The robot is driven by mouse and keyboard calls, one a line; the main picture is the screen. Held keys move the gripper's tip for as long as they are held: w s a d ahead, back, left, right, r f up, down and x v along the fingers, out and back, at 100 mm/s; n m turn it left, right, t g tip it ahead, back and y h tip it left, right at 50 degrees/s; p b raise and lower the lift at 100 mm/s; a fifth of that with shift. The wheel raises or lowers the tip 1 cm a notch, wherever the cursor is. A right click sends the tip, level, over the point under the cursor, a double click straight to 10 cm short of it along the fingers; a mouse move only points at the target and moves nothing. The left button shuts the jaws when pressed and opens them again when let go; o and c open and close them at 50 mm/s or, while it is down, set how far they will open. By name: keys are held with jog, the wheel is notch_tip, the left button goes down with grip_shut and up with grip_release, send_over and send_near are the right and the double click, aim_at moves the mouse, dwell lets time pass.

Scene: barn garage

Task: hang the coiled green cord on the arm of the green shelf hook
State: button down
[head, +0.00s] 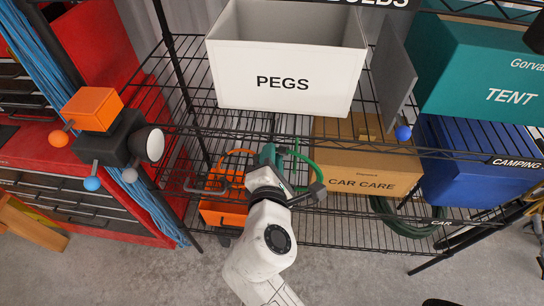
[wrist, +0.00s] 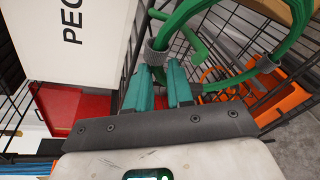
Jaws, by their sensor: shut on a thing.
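My gripper (wrist: 160,86) has teal fingers shut on the coiled green cord (wrist: 238,88), at its grey wrapped band (wrist: 155,57). The cord's loop spreads up and right from the fingers in the wrist view. In the head view the cord (head: 311,164) shows just right of my gripper (head: 268,157), in front of the wire shelving. A green bent bar that looks like the green shelf hook (wrist: 196,45) appears inside the loop's outline in the wrist view. I cannot tell whether the cord touches it or is around its arm.
A white PEGS box (head: 285,75) stands above my gripper. A CAR CARE carton (head: 368,160) is to the right, with a dark green hose (head: 398,224) below it. An orange cord (head: 232,157) and orange bin (head: 221,214) are left. A red cabinet (head: 60,165) stands far left.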

jog(key=c, duration=0.9)
grip_release()
jog(key=shift+s, duration=0.1)
jog(key=b+v, duration=0.1)
jog(key=v, duration=0.9)
jog(key=shift+s+a, duration=0.1)
jog(key=shift+s, duration=0.2)
